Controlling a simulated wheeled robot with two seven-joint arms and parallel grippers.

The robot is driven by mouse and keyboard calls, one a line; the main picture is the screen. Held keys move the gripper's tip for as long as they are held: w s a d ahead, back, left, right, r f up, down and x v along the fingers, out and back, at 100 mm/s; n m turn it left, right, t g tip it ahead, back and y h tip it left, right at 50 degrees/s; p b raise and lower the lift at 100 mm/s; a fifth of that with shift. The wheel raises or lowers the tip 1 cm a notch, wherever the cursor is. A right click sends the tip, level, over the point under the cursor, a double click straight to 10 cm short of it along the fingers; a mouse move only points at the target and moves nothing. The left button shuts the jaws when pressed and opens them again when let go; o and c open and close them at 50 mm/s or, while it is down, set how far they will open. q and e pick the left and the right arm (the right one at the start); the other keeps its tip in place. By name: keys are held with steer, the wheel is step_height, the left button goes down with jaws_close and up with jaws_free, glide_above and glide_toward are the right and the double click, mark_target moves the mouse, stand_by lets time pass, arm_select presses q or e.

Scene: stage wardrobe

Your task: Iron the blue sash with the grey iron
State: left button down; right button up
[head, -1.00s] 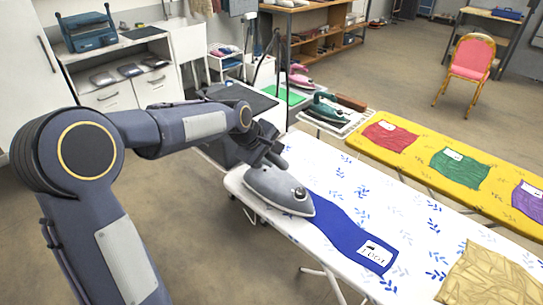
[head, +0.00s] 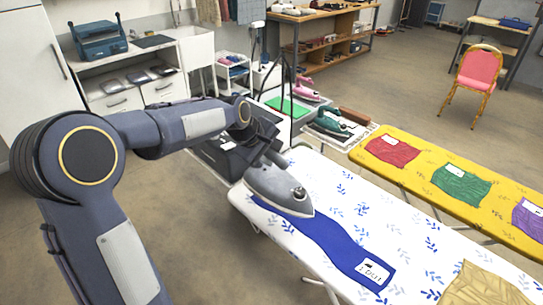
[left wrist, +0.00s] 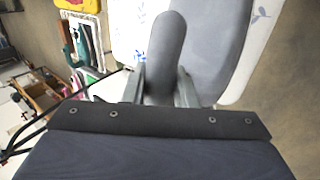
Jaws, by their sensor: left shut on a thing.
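The grey iron (head: 277,192) rests over the far-left part of the blue sash (head: 328,243), its tip pointing right along the sash. The sash lies lengthwise on a white ironing board with blue leaf print (head: 405,240). A strip of sash shows along the iron's near side; the part beneath is hidden. A white label is on its right end. My left gripper (head: 265,158) is shut on the iron's handle. The left wrist view shows the fingers (left wrist: 160,88) on either side of the handle (left wrist: 166,45). My right gripper is not in view.
A tan cloth (head: 485,285) lies at the board's near right. A yellow board (head: 425,165) beyond holds red, green and purple cloths. A teal iron (head: 330,122) and a pink iron (head: 304,88) stand behind the board's far end. Bare board lies right of the sash.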

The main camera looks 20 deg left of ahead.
arm_select(q)
steer(key=shift+r+p, duration=0.55)
steer(key=shift+r, duration=0.6)
steer(key=shift+w, duration=0.1)
